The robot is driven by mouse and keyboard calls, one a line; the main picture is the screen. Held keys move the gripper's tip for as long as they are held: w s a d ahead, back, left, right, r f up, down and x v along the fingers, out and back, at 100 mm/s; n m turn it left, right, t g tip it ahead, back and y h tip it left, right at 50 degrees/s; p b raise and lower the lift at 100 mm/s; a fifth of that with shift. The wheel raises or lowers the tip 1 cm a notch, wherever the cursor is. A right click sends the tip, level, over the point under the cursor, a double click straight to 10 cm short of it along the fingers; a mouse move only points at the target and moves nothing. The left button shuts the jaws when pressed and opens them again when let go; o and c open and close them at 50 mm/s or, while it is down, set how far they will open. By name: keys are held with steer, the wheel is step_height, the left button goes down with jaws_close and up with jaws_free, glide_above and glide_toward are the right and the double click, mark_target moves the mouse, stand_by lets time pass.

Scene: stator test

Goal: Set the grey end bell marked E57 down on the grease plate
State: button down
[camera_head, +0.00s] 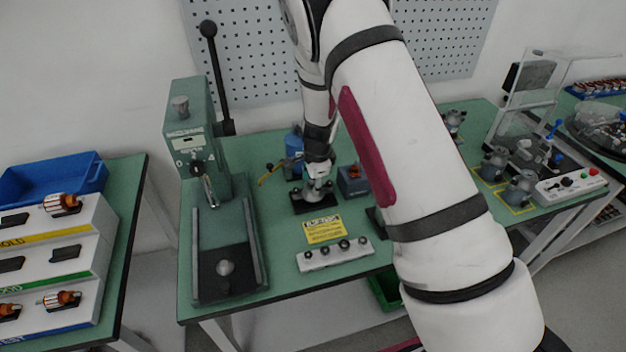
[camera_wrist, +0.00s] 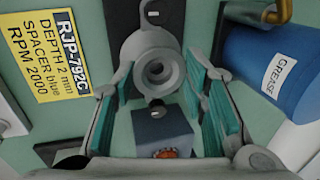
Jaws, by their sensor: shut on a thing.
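My gripper (camera_wrist: 158,92) is shut on a grey end bell (camera_wrist: 150,44), a round flanged part with a central bore, held between the teal finger pads. In the head view my gripper (camera_head: 318,172) is low over the bench, with the end bell (camera_head: 316,190) under it. A black plate (camera_head: 300,207), seemingly the grease plate, lies directly below the end bell; it also shows in the wrist view (camera_wrist: 172,8). I cannot tell whether the bell touches the plate. The mark E57 is not readable.
A blue grease can (camera_wrist: 268,72) stands close on the right in the wrist view. A dark block (camera_head: 353,181) with an orange part is beside the gripper. A yellow card (camera_head: 323,229) and a strip of knobs (camera_head: 335,253) lie in front. A green press (camera_head: 198,150) stands left.

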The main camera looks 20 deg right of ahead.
stand_by(0.3)
steer(key=shift+f, duration=0.6)
steer(key=c, duration=0.9)
jaws_free()
steer(key=shift+r, duration=0.15)
steer(key=v, duration=1.1)
steer(key=shift+s+r, duration=0.1)
steer(key=shift+r, duration=0.3)
